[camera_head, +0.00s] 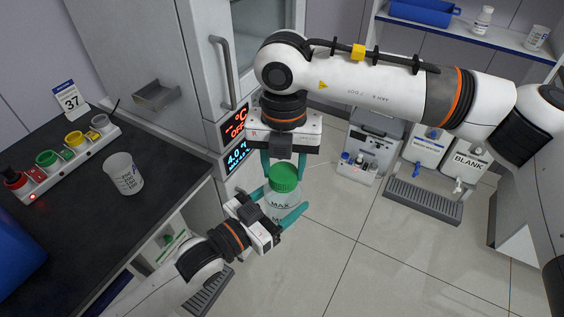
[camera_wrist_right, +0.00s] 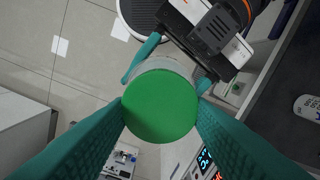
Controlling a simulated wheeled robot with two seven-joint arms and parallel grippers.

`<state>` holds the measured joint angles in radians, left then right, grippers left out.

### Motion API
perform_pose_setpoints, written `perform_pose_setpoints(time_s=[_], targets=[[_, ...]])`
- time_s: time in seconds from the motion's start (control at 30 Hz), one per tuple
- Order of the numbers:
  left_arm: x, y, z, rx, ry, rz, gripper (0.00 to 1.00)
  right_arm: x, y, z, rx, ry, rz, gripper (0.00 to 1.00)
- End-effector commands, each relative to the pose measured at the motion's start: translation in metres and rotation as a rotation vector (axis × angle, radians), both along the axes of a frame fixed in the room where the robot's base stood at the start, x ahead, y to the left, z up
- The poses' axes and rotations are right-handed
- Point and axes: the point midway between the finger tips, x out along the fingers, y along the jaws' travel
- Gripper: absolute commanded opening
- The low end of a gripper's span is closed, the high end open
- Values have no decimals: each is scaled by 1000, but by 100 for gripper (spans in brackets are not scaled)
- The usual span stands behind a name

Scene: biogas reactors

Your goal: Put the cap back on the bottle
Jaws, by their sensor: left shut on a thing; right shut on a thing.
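The green cap (camera_head: 284,177) is between the teal fingers of my right gripper (camera_head: 284,172), which points down and is shut on it. The cap sits directly over the mouth of the clear bottle (camera_head: 283,200) marked "MAX". I cannot tell whether it is threaded on. My left gripper (camera_head: 279,206) comes from the lower left and is shut around the bottle body, holding it upright in front of the cabinet. In the right wrist view the round cap top (camera_wrist_right: 160,104) hides most of the bottle (camera_wrist_right: 168,66), whose pale shoulder shows beyond it.
A black bench (camera_head: 75,215) at left bears a plastic beaker (camera_head: 124,174) and a rack (camera_head: 70,158) with coloured caps. A cabinet with red and blue displays (camera_head: 234,159) stands behind the grippers. Reactor equipment (camera_head: 372,140) is farther back. The tiled floor (camera_head: 400,260) at right is clear.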

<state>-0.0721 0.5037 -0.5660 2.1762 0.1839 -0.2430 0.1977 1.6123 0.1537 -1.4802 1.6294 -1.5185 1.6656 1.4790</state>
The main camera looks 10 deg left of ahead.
Motion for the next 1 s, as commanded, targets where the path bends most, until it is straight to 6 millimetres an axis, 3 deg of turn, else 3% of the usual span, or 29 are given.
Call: perform_pose_setpoints(time_s=[0.5,0.63,0.77,0.8,0.9,1.0], targets=[[-2,-2,2,-2,-4,-5,2,0,-5,2,2,-10,-1203,22],[-2,-2,2,-2,-5,-5,2,-1,-4,3,4,-19,-1423,22],[-2,-2,1,-1,-4,-5,2,-3,-3,1,1,-5,-1407,22],[-2,-2,1,-1,-4,-5,2,-3,-3,1,1,-5,-1406,49],[-2,-2,2,-2,-4,-4,2,-3,-3,0,0,-4,-1405,65],[-1,-1,2,-2,-4,-3,2,-4,-3,0,-2,-4,-1404,68]])
